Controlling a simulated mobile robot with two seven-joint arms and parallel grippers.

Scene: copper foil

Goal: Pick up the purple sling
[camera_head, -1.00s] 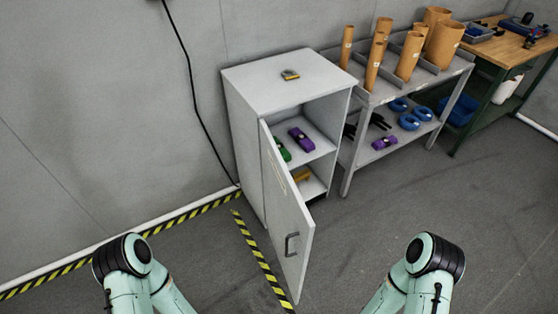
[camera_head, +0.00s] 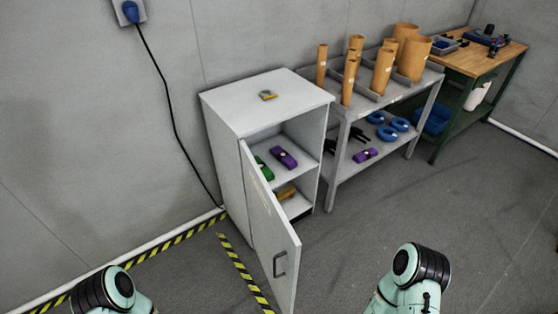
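A purple sling (camera_head: 284,158) lies folded on the upper shelf inside the grey cabinet (camera_head: 221,146), beside a green sling (camera_head: 263,168). A second purple sling (camera_head: 365,155) lies on the lower shelf of the metal rack to the right. The cabinet door (camera_head: 265,226) stands open toward me, with its handle near the bottom right. Parts of my two arms show at the bottom left and bottom right, well short of the cabinet. Neither of my grippers is in view.
A tan sling (camera_head: 286,193) lies on the cabinet's lower shelf. A padlock (camera_head: 268,95) sits on the cabinet top. The metal rack (camera_head: 332,170) holds cardboard tubes (camera_head: 383,69) and blue rings (camera_head: 387,133). A wooden workbench (camera_head: 478,59) stands far right. The floor at front right is clear.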

